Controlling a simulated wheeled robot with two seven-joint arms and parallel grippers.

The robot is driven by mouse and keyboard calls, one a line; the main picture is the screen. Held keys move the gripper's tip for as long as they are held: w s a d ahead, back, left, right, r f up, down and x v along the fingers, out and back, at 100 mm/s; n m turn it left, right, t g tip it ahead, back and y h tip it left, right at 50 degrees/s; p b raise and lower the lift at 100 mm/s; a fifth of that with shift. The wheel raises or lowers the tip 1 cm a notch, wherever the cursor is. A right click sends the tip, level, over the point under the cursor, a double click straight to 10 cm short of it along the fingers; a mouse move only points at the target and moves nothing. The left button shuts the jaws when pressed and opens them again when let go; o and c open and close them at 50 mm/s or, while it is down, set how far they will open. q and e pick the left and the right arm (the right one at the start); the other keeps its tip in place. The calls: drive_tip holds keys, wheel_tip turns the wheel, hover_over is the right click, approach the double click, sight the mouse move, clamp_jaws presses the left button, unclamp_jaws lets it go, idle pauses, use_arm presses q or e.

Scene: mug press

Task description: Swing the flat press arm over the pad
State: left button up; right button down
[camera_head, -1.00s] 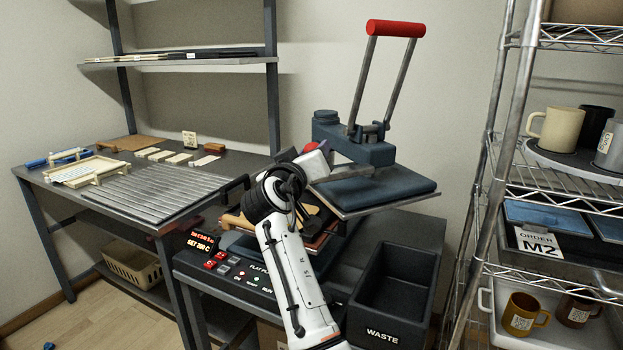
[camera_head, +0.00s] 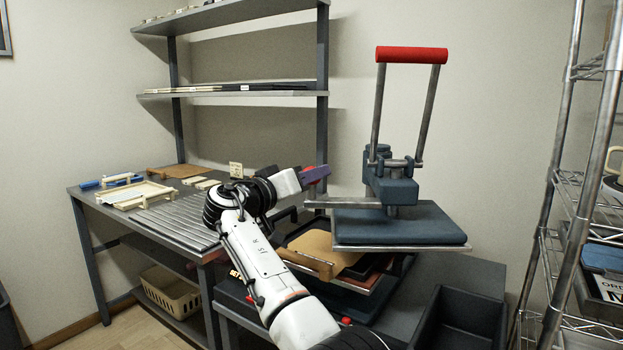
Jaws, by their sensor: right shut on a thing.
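The flat press arm (camera_head: 391,184) carries a dark blue flat platen (camera_head: 400,226) and a tall handle with a red grip (camera_head: 411,54). The platen hangs raised, right of the pad area and partly over its far right side in the head view. A tan sheet or board (camera_head: 322,248) lies over the dark press bed (camera_head: 350,303); the pad itself is mostly hidden. My right gripper (camera_head: 314,176) is shut on a red knob (camera_head: 308,170) left of the press head, above a bar that reaches toward it. My left gripper is not in view.
A black bin (camera_head: 462,325) stands at the front right. A wire rack (camera_head: 590,180) is at the right edge. A grey bench with a slatted rack (camera_head: 165,222) and a wooden frame (camera_head: 138,194) stands left, with shelves (camera_head: 235,92) above.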

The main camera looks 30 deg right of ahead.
drive_tip(key=shift+w+d+r, duration=0.1)
drive_tip(key=shift+d+r, duration=0.05)
drive_tip(key=c, duration=1.6)
unclamp_jaws()
drive_tip(key=shift+c, duration=0.2)
drive_tip(key=o, duration=0.4)
drive_tip(key=shift+d, duration=0.1)
drive_tip(key=shift+a+f, duration=0.2)
